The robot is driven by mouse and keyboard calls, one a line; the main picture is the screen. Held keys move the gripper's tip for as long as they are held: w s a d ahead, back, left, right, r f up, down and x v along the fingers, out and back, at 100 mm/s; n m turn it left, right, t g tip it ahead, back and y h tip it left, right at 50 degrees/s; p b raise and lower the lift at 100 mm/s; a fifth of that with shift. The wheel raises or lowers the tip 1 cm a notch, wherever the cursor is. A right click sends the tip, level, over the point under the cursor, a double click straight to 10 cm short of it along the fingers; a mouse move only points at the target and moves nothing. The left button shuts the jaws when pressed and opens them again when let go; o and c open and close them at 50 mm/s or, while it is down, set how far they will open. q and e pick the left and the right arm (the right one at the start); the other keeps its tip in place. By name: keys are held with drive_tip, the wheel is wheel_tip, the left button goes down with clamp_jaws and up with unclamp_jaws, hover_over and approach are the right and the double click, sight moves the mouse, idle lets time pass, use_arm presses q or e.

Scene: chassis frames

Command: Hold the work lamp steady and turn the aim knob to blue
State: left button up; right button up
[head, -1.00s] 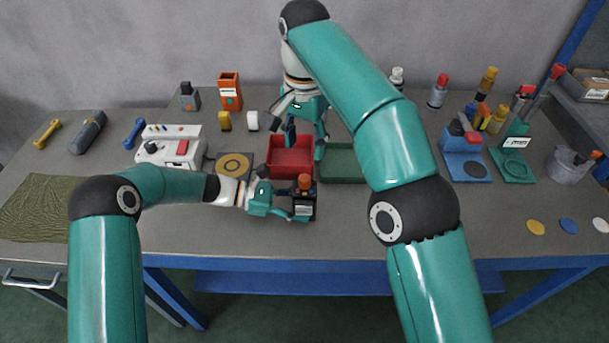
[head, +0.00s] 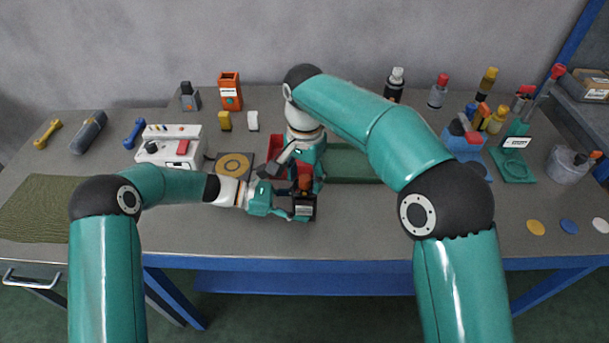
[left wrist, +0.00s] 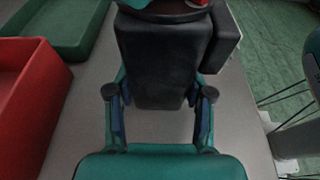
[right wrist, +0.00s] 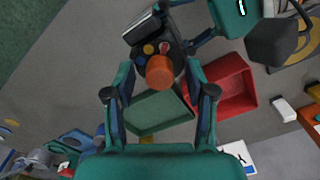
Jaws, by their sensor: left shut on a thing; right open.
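The work lamp (head: 303,209) is a dark block with an orange knob (head: 305,183) on top, near the front middle of the bench. My left gripper (head: 291,205) is shut on its dark body (left wrist: 163,60), which fills the space between the fingers in the left wrist view. My right gripper (head: 297,176) is open, just above the lamp. In the right wrist view the orange knob (right wrist: 160,72) shows between the open fingertips, with small coloured dots beside it. Whether the fingers touch the knob cannot be told. The right arm partly hides the lamp's far side.
A red tray (right wrist: 237,88) and a green tray (right wrist: 160,112) lie behind the lamp, partly covered by my right arm. A white control box (head: 170,148) and a pad with a yellow ring (head: 234,166) stand to the left.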

clamp_jaws()
drive_tip(key=shift+n, duration=0.3)
drive_tip(key=n, duration=1.3)
drive_tip(key=shift+n, duration=2.1)
